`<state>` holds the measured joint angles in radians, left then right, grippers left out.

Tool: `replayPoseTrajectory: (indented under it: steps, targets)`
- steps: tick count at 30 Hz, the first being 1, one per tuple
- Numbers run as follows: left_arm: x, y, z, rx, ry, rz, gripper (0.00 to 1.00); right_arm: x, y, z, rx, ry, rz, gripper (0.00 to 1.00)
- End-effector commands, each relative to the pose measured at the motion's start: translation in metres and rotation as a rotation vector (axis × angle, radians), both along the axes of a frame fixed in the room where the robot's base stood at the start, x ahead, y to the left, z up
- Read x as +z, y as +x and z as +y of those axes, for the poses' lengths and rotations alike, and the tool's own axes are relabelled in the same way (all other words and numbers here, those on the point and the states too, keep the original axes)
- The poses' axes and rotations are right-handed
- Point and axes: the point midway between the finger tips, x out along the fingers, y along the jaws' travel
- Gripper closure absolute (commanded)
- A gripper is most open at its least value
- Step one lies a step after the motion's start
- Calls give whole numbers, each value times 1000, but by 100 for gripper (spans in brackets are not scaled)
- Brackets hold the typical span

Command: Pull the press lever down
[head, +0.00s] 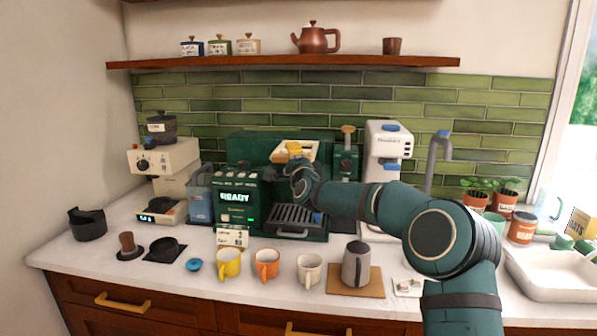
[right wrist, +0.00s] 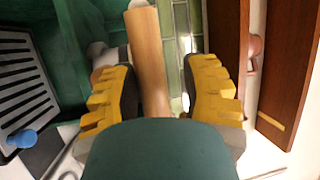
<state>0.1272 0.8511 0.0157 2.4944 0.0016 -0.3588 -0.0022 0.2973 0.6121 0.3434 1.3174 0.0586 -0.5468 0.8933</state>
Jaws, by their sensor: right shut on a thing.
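The dark green coffee machine (head: 237,200) with a lit READY panel stands at the back of the counter. My right gripper (head: 294,150) is in front of its upper part, its yellow fingers near a pale piece at the machine. In the right wrist view a light wooden handle (right wrist: 147,50) runs between the two yellow fingers of my right gripper (right wrist: 160,92), which is shut on it. The handle's lower end is hidden behind my gripper housing. My left gripper is not in view.
A slatted drip tray (head: 297,222) lies below my right gripper. A yellow mug (head: 228,264), an orange mug (head: 266,264), a cream mug (head: 309,270) and a grey pitcher (head: 356,265) stand in front. A wooden shelf (head: 285,62) runs above. A white grinder (head: 388,140) stands to the right.

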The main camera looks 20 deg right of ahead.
Motion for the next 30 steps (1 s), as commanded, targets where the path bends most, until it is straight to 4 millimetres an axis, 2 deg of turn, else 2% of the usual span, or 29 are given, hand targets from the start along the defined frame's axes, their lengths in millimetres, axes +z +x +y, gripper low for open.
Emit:
replayPoseTrajectory:
  steps: [15, 21, 30]
  targets:
    - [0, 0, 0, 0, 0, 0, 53, -12, -78, 14, 4, -2, 1, 57]
    - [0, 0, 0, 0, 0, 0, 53, -15, -92, 16, 4, 0, 1, 57]
    - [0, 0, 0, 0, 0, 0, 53, -15, -95, 17, 4, 0, 0, 57]
